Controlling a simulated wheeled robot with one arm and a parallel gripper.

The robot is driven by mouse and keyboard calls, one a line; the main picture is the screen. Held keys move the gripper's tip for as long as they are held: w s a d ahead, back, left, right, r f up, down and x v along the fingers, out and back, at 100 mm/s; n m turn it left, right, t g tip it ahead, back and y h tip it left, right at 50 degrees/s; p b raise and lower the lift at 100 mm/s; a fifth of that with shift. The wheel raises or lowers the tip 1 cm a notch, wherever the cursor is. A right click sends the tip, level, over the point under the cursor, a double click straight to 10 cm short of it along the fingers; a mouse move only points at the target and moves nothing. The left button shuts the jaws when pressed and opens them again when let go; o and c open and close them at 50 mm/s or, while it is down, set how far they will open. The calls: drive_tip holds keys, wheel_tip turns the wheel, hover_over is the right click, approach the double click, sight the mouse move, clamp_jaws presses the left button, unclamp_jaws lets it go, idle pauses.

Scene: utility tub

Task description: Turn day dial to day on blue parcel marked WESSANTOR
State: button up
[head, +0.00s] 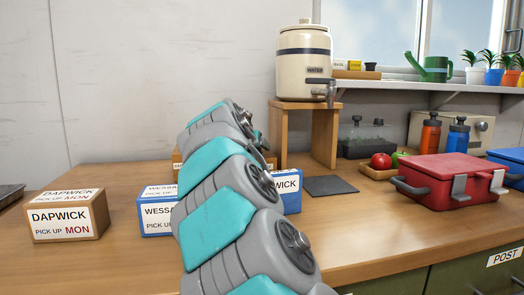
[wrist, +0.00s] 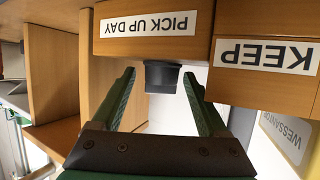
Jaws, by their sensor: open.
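A blue parcel (head: 157,222) with a label starting "WESSA" and "PICK UP" stands on the counter in the head view. My arm covers the rest of its label, so its day cannot be read. In the head view my arm hides the gripper and dial.
A brown parcel (head: 65,222) reads "DAPWICK PICK UP MON". Another blue parcel (head: 291,189), its label ending "WICK", is partly behind my arm. A "KEEP" label (wrist: 265,54) sits beside the dial's front. A red box (head: 450,180) and a water crock (head: 303,62) stand to the right.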

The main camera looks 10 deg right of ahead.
drive_tip(key=n+y+b, duration=0.1)
drive_tip(key=y+b, duration=0.1)
drive_tip(key=b, duration=0.1)
drive_tip(key=n+t+y+b, duration=0.1)
drive_tip(key=n+y+b, duration=0.1)
drive_tip(key=b, duration=0.1)
drive_tip(key=shift+f+n, duration=0.3)
drive_tip(key=shift+f, duration=0.1)
drive_tip(key=b, duration=0.1)
drive_tip(key=n+y+b, duration=0.1)
drive_tip(key=b, duration=0.1)
drive_tip(key=shift+d+r+t+y, duration=0.15)
drive_tip(key=shift+d+t+y, duration=0.1)
drive_tip(key=shift+t+y, duration=0.05)
drive_tip(key=shift+r+n+b, duration=0.1)
drive_tip(key=shift+n+b, duration=0.2)
drive_tip(key=shift+n, duration=0.1)
